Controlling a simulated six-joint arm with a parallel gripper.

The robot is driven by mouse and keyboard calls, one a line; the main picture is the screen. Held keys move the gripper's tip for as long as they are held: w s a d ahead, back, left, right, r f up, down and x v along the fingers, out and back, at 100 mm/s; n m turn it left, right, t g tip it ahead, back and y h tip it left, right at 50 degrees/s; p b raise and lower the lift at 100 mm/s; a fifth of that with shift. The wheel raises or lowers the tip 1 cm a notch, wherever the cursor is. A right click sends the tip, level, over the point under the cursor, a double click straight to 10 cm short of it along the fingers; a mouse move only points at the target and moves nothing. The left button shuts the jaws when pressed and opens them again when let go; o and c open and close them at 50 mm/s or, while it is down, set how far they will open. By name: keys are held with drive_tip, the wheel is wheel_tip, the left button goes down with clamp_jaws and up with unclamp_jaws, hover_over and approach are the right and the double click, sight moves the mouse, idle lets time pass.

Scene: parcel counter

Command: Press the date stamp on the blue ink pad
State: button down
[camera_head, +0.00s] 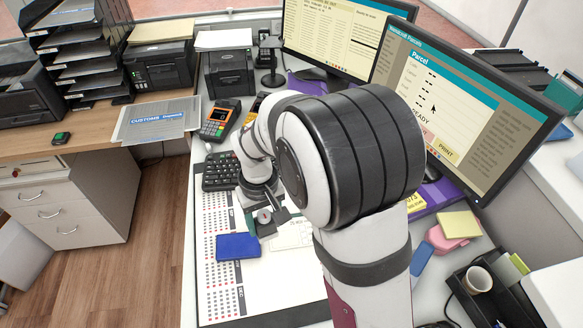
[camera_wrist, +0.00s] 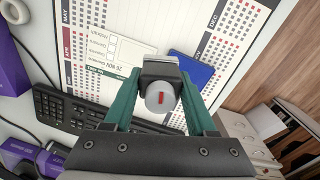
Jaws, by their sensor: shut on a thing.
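The date stamp (camera_wrist: 160,97), with a round grey knob marked in red and a dark body, is between the green fingers of my gripper (camera_wrist: 161,84). My gripper (camera_head: 265,221) is shut on it, knob towards the wrist. In the head view the stamp (camera_head: 264,215) shows small between the fingers. The blue ink pad (camera_head: 238,246) lies on the calendar desk mat, just left of and nearer than the gripper. In the wrist view the pad (camera_wrist: 196,71) is partly hidden behind the stamp and a finger. The stamp's underside is hidden; I cannot tell its height.
A printed form (camera_wrist: 116,52) lies beside the pad on the calendar mat (camera_head: 215,295). Monitors (camera_head: 470,100) and a black tray (camera_head: 490,290) are at the right. The mat's near part is clear.

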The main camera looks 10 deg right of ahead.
drive_tip(key=w+a+f+n, duration=0.1)
drive_tip(key=w+a+f, duration=0.1)
drive_tip(key=a, duration=0.5)
hover_over(237, 246)
drive_tip(key=shift+f, duration=2.65)
drive_tip(key=shift+f, duration=0.25)
